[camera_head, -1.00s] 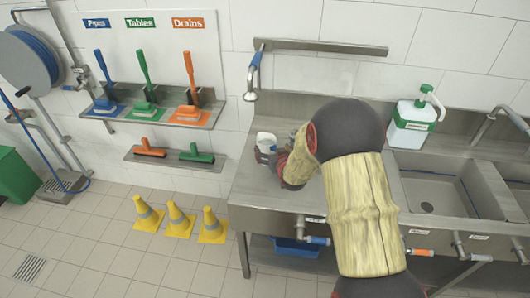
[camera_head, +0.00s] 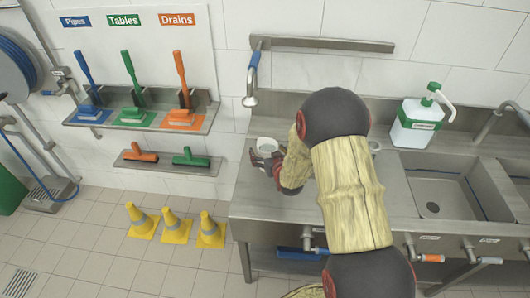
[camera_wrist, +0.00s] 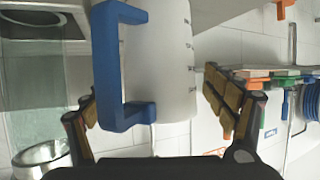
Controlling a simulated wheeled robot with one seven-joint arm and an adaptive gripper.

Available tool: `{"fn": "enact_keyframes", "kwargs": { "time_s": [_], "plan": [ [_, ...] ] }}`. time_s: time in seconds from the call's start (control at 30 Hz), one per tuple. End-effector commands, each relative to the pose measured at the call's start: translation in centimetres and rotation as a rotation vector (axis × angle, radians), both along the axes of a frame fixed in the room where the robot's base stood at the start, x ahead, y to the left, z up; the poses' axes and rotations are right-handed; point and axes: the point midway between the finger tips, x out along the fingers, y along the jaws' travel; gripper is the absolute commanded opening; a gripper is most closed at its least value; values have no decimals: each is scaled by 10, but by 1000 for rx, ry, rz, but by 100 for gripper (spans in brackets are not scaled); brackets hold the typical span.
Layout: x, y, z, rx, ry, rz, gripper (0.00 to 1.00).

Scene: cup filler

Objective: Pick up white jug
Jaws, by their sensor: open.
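The white jug (camera_head: 266,144) stands on the steel counter (camera_head: 262,205), partly hidden by my gripper (camera_head: 263,160) in the head view. In the wrist view the jug (camera_wrist: 173,65) is large and close, with a blue handle (camera_wrist: 106,65) on its left side and measuring marks on its right. My gripper (camera_wrist: 160,112) is open. One finger shows left of the handle and the other right of the jug body, with a visible gap on the right. I cannot tell whether the left finger touches the handle.
A round metal vessel (camera_wrist: 42,158) shows low at the left in the wrist view. A wall tap (camera_head: 252,80) hangs above the counter. A white bottle with a green pump (camera_head: 420,122) stands beside the sink (camera_head: 440,195) at right. Yellow cones (camera_head: 175,226) stand on the floor.

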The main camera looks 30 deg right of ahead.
Motion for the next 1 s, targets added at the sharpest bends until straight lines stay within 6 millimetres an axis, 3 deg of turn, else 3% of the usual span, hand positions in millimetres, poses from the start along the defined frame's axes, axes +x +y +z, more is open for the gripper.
{"fn": "enact_keyframes", "kwargs": {
  "time_s": [0.17,1.0],
  "plan": [
    [0,0,0,0,0,0,85],
    [0,0,0,0,1,0,37]
  ]
}}
